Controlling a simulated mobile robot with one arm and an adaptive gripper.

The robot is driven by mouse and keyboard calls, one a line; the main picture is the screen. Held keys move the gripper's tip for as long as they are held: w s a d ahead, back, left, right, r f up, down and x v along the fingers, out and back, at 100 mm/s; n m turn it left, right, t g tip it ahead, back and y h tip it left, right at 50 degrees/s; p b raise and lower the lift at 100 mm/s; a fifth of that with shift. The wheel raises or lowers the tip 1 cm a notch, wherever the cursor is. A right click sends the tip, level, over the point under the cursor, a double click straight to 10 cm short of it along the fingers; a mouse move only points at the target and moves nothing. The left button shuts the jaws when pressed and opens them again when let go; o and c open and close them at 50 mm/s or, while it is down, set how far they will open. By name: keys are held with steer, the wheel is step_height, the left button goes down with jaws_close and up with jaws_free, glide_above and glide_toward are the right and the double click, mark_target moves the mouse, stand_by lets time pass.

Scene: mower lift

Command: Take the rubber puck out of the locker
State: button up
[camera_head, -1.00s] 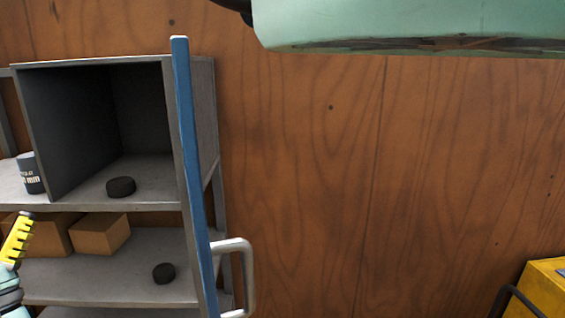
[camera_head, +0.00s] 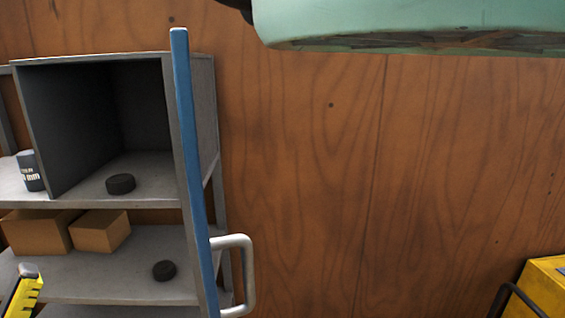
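The locker (camera_head: 68,120) is an open grey compartment with a dark inside, on a shelf unit at the left. Its blue door (camera_head: 190,150) stands open, seen nearly edge-on, with a pale metal handle (camera_head: 248,275). A black rubber puck (camera_head: 121,183) lies flat on the locker floor near the front. A second, similar dark puck (camera_head: 164,270) lies on the shelf below, outside the locker. What looks like a yellow ridged finger of my gripper (camera_head: 25,292) shows at the bottom left corner, below and left of both pucks. The rest of the gripper is out of frame, so its opening is hidden.
A dark labelled can (camera_head: 31,171) stands left of the locker. Two brown boxes (camera_head: 103,231) sit on the lower shelf. A mint-green body (camera_head: 400,22) overhangs at the top. A yellow object (camera_head: 547,287) is at the bottom right. The wooden wall between is bare.

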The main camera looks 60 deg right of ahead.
mark_target(123, 180)
steer(key=w+d+f+g+y+b, duration=0.1)
steer(key=w+d+g+y, duration=0.1)
steer(key=w+d+g, duration=0.3)
steer(key=w+d+f+n+g+y+b, duration=0.1)
steer(key=w+d+g, duration=0.3)
steer(key=w+d, duration=0.9)
steer(key=w+d+f+n+g+y+b, duration=0.1)
steer(key=w+d+g, duration=0.4)
steer(key=w+d, duration=0.5)
steer(key=shift+w+d+f+g+y+b, duration=0.1)
steer(key=shift+d+f+g+y+b, duration=0.25)
steer(key=shift+d+y+b, duration=0.65)
steer(key=shift+n+y, duration=0.6)
steer(key=shift+y, duration=0.2)
steer(key=shift+s+d+r+n+g+y, duration=0.1)
steer(key=shift+s+d+n+g+y, duration=0.1)
steer(key=shift+n+g+y, duration=0.35)
steer(key=s+n+g+y+b, duration=0.1)
steer(key=s+n+g+y, duration=0.1)
steer(key=y, duration=0.1)
steer(key=shift+s, duration=0.35)
steer(key=shift+s+a+n+g+y, duration=0.2)
steer(key=shift+s+n+g+y, duration=0.15)
steer(key=shift+s+n+g, duration=0.2)
steer(key=shift+p+x, duration=0.9)
steer(key=shift+x, duration=1.25)
steer(key=shift+p+x, duration=0.35)
steer(key=shift+x, duration=1.3)
